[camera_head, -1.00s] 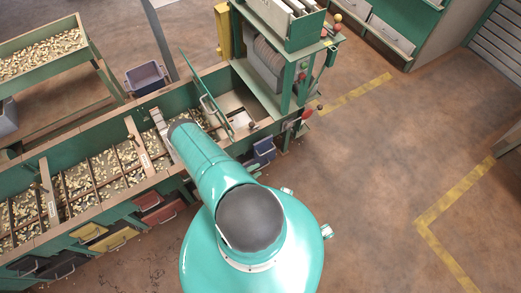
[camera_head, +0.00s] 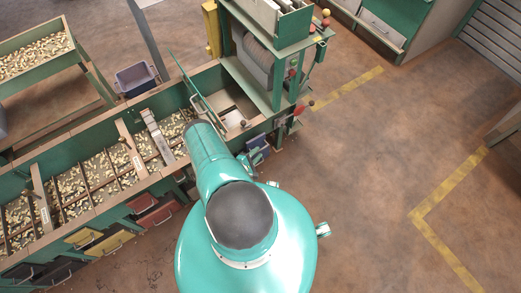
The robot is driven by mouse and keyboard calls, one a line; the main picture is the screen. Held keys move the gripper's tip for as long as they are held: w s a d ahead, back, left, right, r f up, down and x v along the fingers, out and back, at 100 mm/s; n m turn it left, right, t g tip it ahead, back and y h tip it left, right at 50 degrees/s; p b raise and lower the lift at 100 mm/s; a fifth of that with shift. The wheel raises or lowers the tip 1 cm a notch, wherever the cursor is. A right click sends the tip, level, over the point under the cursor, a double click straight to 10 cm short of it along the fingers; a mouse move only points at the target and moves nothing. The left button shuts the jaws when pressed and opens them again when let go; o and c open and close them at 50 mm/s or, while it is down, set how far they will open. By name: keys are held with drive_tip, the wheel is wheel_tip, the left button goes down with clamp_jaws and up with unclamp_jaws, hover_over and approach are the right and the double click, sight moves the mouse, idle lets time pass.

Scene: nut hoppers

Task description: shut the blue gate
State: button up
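The blue gate (camera_head: 259,146) is a small dark blue piece low on the front side of the long green hopper (camera_head: 95,205), close to its right end. It appears to stick out from the hopper's side, and its lower left part is next to my arm, so I cannot tell exactly how far out it stands. My teal arm reaches up from the bottom middle toward the hopper's front edge, left of the blue gate.
Yellow gates (camera_head: 108,243), red gates (camera_head: 158,213) and dark gates (camera_head: 60,271) line the same side to the left. A green machine frame (camera_head: 268,92) with red knobs stands at the hopper's right end. A blue-grey bin (camera_head: 136,78) stands behind.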

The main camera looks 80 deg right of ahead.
drive_tip(key=shift+x, duration=1.85)
drive_tip(key=shift+c, duration=0.2)
clamp_jaws()
